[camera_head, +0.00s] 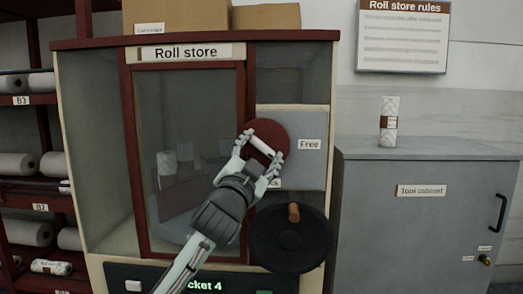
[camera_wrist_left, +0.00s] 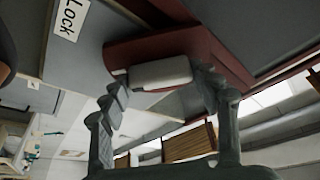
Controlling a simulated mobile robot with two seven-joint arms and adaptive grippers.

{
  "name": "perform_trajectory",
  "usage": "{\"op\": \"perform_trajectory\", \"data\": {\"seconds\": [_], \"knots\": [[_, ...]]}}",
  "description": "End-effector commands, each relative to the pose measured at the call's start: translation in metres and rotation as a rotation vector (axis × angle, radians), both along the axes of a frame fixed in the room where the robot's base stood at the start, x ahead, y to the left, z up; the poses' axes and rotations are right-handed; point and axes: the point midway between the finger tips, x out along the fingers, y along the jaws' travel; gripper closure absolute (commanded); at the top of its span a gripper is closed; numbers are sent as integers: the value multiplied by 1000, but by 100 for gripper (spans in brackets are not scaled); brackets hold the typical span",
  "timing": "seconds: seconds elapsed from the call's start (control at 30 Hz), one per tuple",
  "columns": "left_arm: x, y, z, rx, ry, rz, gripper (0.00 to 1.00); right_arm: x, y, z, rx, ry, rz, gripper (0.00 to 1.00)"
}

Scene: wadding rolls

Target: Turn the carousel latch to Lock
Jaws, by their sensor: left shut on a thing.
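The carousel latch is a dark red disc (camera_head: 273,128) with a white bar handle (camera_head: 262,145), on a grey panel (camera_head: 302,163) of the roll store. The bar lies on a slant, upper left to lower right. A "Free" label (camera_head: 310,144) is right of the disc. The Lock label (camera_head: 274,184) below is mostly hidden by my left gripper (camera_head: 260,152), which is shut on the bar, one finger at each end. In the left wrist view the bar (camera_wrist_left: 160,73) sits between the fingers, under the red disc (camera_wrist_left: 205,48), with the LOCK label (camera_wrist_left: 70,18) at upper left.
A black handwheel (camera_head: 290,245) with a brown knob (camera_head: 294,212) is close below my left gripper. A framed glass door (camera_head: 187,100) is to the left. A grey tool cabinet (camera_head: 420,225) bearing a white roll (camera_head: 389,113) stands at right.

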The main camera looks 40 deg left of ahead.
Motion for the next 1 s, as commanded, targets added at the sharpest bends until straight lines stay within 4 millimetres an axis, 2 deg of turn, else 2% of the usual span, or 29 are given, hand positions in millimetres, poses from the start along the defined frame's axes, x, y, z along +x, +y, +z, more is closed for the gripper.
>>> {"op": "perform_trajectory", "data": {"seconds": [0.6,1.0], "knots": [[-1,1,1,499,304,2,67,0,0,0,0,-1,0,52],[0,1,2,710,435,2,67,0,0,0,0,0,0,52]]}}
